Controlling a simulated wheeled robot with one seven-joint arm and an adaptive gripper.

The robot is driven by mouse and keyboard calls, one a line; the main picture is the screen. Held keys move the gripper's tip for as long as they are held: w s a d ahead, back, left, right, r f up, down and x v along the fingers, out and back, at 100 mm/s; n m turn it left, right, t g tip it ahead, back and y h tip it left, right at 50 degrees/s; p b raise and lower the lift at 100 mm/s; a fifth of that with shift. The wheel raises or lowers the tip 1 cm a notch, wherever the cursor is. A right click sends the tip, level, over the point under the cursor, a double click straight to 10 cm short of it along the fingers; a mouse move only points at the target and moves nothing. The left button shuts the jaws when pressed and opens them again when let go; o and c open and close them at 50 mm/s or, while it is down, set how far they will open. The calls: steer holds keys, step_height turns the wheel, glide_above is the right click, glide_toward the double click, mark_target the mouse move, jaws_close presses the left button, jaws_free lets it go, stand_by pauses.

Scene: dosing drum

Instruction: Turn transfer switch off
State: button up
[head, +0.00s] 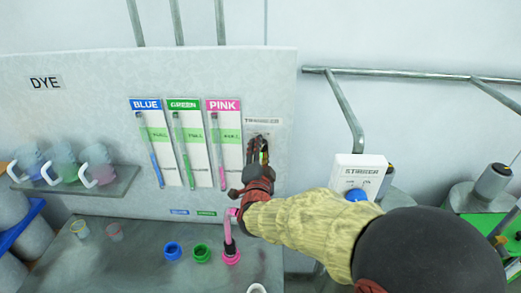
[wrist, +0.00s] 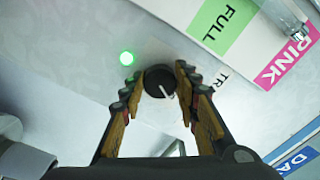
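The transfer switch is a round black knob (wrist: 160,81) with a white pointer line, in the middle of the wrist view. In the head view my gripper (head: 258,152) is at the panel below the TRANSFER label (head: 262,121) and hides most of the switch. A bit of green shows between the fingers there.
Blue (head: 145,104), green (head: 183,104) and pink (head: 222,105) gauges are left of the switch. A pink spout (head: 229,222) stands below, near blue, green and pink caps. A white STIRRER box (head: 358,171) is on the right. Cups stand on a left shelf (head: 75,185).

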steer(key=c, duration=0.6)
steer(key=shift+o, duration=0.2)
steer(key=n, duration=1.1)
steer(key=shift+d+n, duration=0.1)
steer(key=shift+n, duration=0.3)
steer(key=o, duration=1.1)
steer(key=shift+c, duration=0.2)
steer(key=shift+o, duration=0.5)
